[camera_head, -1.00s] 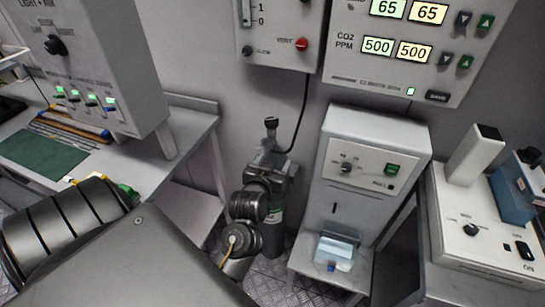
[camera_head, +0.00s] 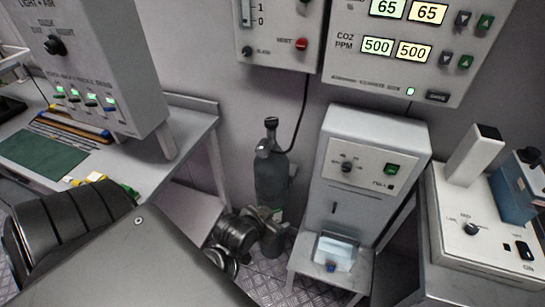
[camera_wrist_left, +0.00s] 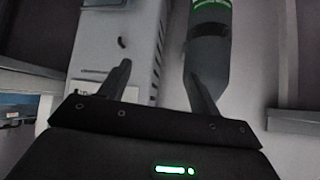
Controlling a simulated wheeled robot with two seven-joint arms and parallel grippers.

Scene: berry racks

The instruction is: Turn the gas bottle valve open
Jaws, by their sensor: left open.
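The gas bottle (camera_head: 270,178) is a dark grey cylinder standing upright by the back wall. Its black valve knob (camera_head: 271,122) is on top, with a fitting below and a black hose leading up. My left gripper (camera_head: 275,222) is low, in front of the bottle's lower body and well below the valve. Its fingers are small and hard to make out in the head view. In the left wrist view the open, empty fingers (camera_wrist_left: 160,85) point toward the bottle (camera_wrist_left: 208,55), whose green-marked body shows beyond the right-hand finger. The valve is out of that view.
A white cabinet (camera_head: 372,160) on a low stand is just right of the bottle. A grey bench (camera_head: 190,130) is to its left. A control box (camera_head: 280,35) hangs above. Open wall space surrounds the valve.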

